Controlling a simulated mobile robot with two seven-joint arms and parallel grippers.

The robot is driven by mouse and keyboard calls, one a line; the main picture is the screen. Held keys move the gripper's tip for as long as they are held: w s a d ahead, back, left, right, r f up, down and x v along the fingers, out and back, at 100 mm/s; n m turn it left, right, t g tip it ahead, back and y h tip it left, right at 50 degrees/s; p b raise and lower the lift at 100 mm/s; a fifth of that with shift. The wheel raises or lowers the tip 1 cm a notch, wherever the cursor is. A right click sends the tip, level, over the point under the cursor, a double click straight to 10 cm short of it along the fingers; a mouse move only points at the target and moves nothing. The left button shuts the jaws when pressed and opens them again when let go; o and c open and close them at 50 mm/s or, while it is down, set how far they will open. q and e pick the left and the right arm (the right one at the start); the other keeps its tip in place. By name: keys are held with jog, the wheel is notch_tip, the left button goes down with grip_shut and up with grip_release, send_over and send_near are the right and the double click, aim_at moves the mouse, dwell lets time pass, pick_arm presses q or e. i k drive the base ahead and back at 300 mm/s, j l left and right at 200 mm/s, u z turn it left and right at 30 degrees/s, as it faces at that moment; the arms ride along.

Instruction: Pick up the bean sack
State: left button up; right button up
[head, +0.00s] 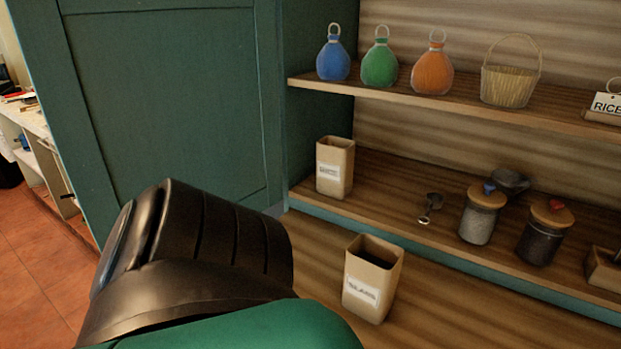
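The bean sack (371,280) is a tan, open-topped paper bag with a dark inside. It stands upright on the lower wooden surface in the middle of the head view, and its white front label appears to read "BEANS". Nothing is touching it. A black and green part of my arm fills the lower left, to the left of the sack. Neither gripper shows, so I cannot see whether they are open or shut.
A similar tan sack (335,167) stands on the middle shelf, with a scoop (430,207) and lidded jars (482,214) to its right. Bottles (380,63) and a basket (509,84) stand above. A green cabinet panel (160,95) is at left. Wood right of the bean sack is clear.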

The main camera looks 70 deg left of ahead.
aim_at(373, 267)
jog(key=j+u, duration=0.1)
jog(key=u, duration=1.65)
